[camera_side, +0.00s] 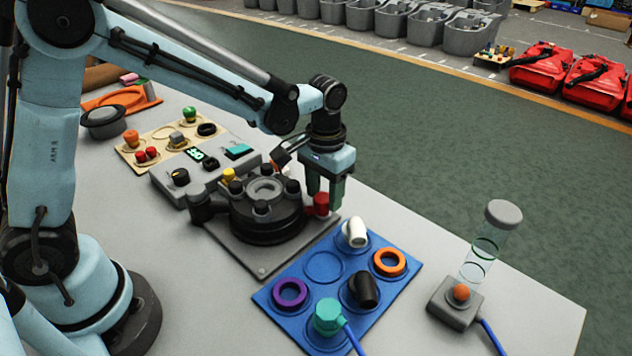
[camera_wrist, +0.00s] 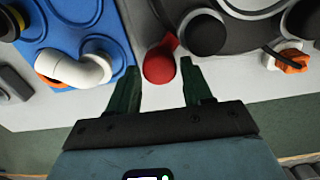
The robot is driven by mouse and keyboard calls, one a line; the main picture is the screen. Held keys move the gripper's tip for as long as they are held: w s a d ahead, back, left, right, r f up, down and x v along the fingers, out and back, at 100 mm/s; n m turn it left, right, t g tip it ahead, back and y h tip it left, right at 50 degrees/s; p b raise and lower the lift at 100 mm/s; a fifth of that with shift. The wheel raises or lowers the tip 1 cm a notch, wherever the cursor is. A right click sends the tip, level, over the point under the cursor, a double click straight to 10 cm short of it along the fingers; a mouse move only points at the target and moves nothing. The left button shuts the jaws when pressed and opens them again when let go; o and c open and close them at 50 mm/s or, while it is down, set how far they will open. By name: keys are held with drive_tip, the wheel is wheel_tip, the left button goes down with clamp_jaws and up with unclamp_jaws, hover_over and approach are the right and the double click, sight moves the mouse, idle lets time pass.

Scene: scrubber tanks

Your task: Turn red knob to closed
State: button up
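The red knob (camera_side: 321,203) sticks out from the right side of a black round valve-like unit (camera_side: 266,225), which stands on a grey plate (camera_side: 263,268). In the wrist view the red knob (camera_wrist: 160,66) has a round end pointing toward my gripper and a narrow neck behind it. My gripper (camera_side: 326,193) points down at the knob. Its dark green fingers are apart, one on each side of the knob's line in the wrist view (camera_wrist: 163,78), with bare table showing between them. I cannot tell whether a finger touches the knob. No closed mark is readable.
A blue tray (camera_side: 284,268) with a white elbow (camera_side: 355,233), a black elbow (camera_side: 363,289), rings and a teal fitting (camera_side: 327,317) lies close by. A control box (camera_side: 190,180) stands behind the unit. A clear cylinder (camera_side: 484,250) stands at right. The table's far edge is near my gripper.

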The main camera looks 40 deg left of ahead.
sight(324, 196)
wheel_tip(324, 196, up, 12)
idle(0.9)
drive_tip(key=s+a+t, duration=0.2)
drive_tip(key=s, duration=0.1)
drive_tip(key=s+a+f+t, duration=0.1)
drive_tip(key=s+a+t, duration=0.1)
drive_tip(key=s+a, duration=0.1)
drive_tip(key=s+a+f+t, duration=0.1)
drive_tip(key=s+a+t, duration=0.1)
drive_tip(key=s, duration=0.3)
drive_tip(key=shift+a+t, duration=0.15)
drive_tip(key=shift+t, duration=0.15)
drive_tip(key=shift+s+a+f+t, duration=0.2)
drive_tip(key=shift+s+f+t, duration=0.1)
drive_tip(key=shift+s+f, duration=0.05)
